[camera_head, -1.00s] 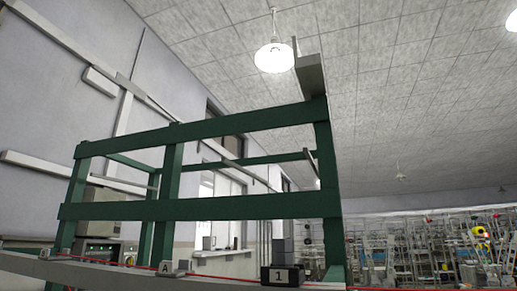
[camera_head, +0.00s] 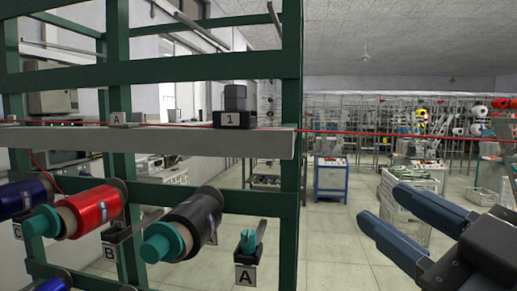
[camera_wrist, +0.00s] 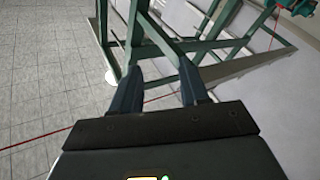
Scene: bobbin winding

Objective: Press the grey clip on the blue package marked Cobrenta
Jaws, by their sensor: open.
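A blue package (camera_head: 26,199) sits at the left edge of the head view, on the green rack and partly cut off. A second blue package (camera_head: 48,284) shows at the bottom left, mostly cut off. My gripper (camera_head: 380,206) is open and empty at the right of the head view, apart from the rack and to the right of the packages. In the wrist view its two fingers (camera_wrist: 158,72) are spread, with rack posts and floor beyond.
A red package (camera_head: 93,211) and a dark package (camera_head: 192,222) with teal cores project from the green rack (camera_head: 291,100). A holder labelled A (camera_head: 246,275) is empty of any package. A red thread runs along the grey rail (camera_head: 170,139). Tiled floor lies right of the rack.

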